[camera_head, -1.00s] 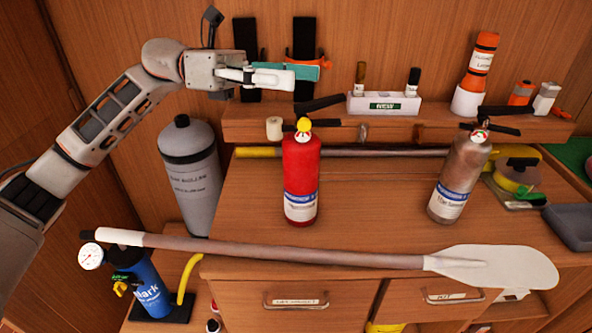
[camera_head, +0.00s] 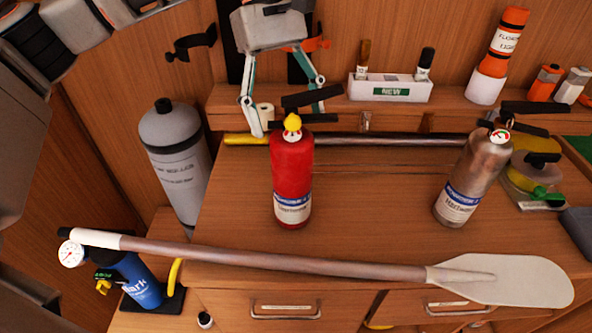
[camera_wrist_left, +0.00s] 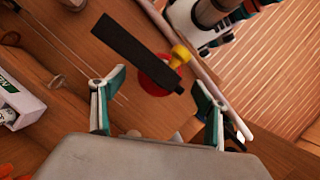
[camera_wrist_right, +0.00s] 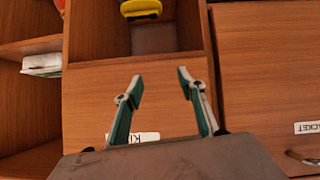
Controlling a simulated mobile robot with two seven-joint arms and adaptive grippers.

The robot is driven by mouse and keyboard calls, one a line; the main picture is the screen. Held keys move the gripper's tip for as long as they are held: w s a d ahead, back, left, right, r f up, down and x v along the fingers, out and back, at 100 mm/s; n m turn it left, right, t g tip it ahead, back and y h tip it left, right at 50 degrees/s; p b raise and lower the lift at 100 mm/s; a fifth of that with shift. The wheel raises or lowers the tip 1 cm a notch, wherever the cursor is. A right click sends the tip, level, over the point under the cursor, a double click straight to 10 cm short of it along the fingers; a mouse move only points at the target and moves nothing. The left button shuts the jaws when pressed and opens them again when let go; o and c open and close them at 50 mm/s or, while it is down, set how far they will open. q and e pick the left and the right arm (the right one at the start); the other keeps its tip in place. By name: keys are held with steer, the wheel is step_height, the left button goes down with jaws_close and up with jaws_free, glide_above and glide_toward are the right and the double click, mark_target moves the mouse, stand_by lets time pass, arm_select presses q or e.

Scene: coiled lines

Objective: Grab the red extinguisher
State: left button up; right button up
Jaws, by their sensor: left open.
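The red extinguisher (camera_head: 292,182) stands upright on the wooden counter. It has a black lever, a yellow knob and a white and blue label. My right gripper (camera_wrist_right: 160,77) is open and empty in front of wooden drawers and shelves.
A brown-grey extinguisher (camera_head: 468,178) stands to the right. A paddle (camera_head: 260,258) lies along the counter's front edge. A grey cylinder (camera_head: 176,165) stands at left. Behind are a shelf with a white marker holder (camera_head: 390,89) and an orange flare tube (camera_head: 497,55). Counter between the extinguishers is clear.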

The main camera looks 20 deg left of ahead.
mark_target(292, 148)
arm_select(q)
steer(key=x, duration=0.4)
steer(key=a+x, duration=0.1)
steer(key=x, duration=0.1)
steer(key=shift+w+d+f, duration=0.1)
steer(key=shift+w+f, duration=0.15)
steer(key=shift+f, duration=0.15)
steer(key=shift+d+f, duration=0.15)
steer(key=shift+f, duration=0.15)
steer(key=c, duration=1.8)
steer(key=shift+r, duration=0.15)
jaws_close()
